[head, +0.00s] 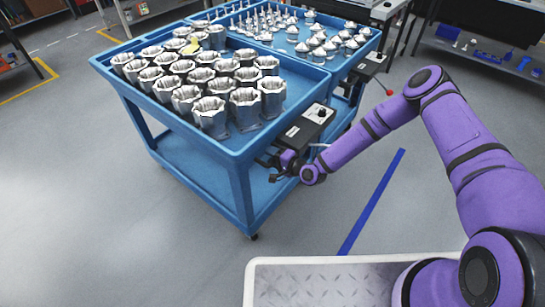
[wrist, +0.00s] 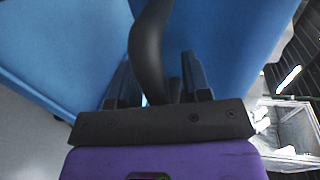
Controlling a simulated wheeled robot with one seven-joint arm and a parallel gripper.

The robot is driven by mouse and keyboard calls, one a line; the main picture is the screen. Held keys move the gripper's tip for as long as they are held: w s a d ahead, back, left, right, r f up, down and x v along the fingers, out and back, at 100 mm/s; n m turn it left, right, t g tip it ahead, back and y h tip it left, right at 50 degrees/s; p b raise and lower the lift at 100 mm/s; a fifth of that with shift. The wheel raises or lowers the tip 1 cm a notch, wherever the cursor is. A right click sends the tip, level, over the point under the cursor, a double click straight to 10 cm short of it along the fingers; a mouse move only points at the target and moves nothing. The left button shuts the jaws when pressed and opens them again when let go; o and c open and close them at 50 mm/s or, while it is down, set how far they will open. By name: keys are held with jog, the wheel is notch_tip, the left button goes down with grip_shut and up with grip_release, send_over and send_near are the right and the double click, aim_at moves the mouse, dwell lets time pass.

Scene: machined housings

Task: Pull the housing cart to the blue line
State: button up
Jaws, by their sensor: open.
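The blue housing cart (head: 243,155) stands left of centre in the head view, its top tray filled with several silver machined housings (head: 209,112). The blue line (head: 372,200) is on the floor to the right of the cart, apart from it. My gripper (head: 272,163) is at the cart's right side, below a black control box. In the wrist view a curved black handle (wrist: 148,45) passes between the fingers of my gripper (wrist: 158,82), which are open on either side of it. The blue cart body (wrist: 225,40) fills the background there.
A second blue tray (head: 330,65) with several small silver parts is directly behind the housings. A black control box (head: 318,114) sticks out from the cart's right side. Grey floor (head: 320,215) is clear between cart and line. Workbenches stand at the back.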

grip_shut()
jog(key=shift+s+d, duration=0.1)
jog(key=f+v, duration=0.3)
jog(key=v, duration=1)
jog(key=d+f+v, duration=0.1)
jog(key=f+v, duration=0.2)
jog(key=v, duration=1.1)
jog(key=s+f+v, duration=0.1)
jog(key=f+v, duration=0.1)
jog(key=v, duration=1.2)
jog(key=shift+d+f, duration=0.25)
jog(key=shift+f, duration=0.2)
grip_release()
